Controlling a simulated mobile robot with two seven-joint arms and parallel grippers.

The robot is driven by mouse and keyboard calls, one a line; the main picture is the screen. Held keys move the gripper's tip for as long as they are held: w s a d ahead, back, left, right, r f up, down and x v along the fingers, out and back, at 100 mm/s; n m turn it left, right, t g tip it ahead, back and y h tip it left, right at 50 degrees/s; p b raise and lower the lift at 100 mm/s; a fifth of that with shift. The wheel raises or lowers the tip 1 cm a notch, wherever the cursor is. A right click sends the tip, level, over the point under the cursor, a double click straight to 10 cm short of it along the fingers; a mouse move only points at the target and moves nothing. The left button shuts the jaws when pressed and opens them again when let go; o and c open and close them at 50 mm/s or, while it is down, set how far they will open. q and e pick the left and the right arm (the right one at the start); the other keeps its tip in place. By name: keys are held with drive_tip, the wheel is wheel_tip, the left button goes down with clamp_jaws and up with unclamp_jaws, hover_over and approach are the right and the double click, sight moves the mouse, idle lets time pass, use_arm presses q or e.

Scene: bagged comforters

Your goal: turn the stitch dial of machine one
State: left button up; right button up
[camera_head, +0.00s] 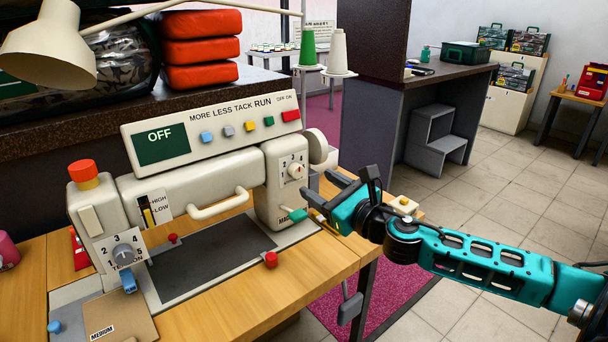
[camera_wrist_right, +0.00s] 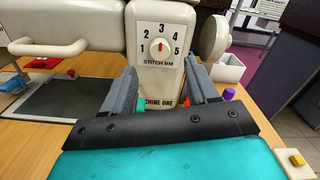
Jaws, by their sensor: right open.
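The stitch dial (camera_head: 296,171) is a small white round knob on the right end column of the cream sewing machine (camera_head: 230,170). The label "MACHINE ONE" (camera_wrist_right: 160,102) is partly hidden by the fingers. My right gripper (camera_head: 316,183) is open and empty, just in front of that column. In the wrist view its fingers (camera_wrist_right: 161,80) point at the column, below the dial and apart from it. My left gripper is not in view.
A handwheel (camera_head: 318,149) juts from the column's right side. A teal-tipped lever (camera_head: 297,215) and a red knob (camera_head: 271,260) sit low in front. A tension dial (camera_head: 123,252) is at the left. The panel screen (camera_head: 162,143) reads OFF. Open floor lies right.

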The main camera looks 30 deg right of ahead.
sight(299, 172)
drive_tip(key=w, duration=0.4)
drive_tip(key=shift+a+r, duration=0.1)
drive_tip(key=shift+a, duration=0.05)
drive_tip(key=shift+w+a, duration=0.1)
drive_tip(key=shift+w, duration=0.95)
drive_tip(key=shift+c, duration=0.3)
drive_tip(key=c, duration=1)
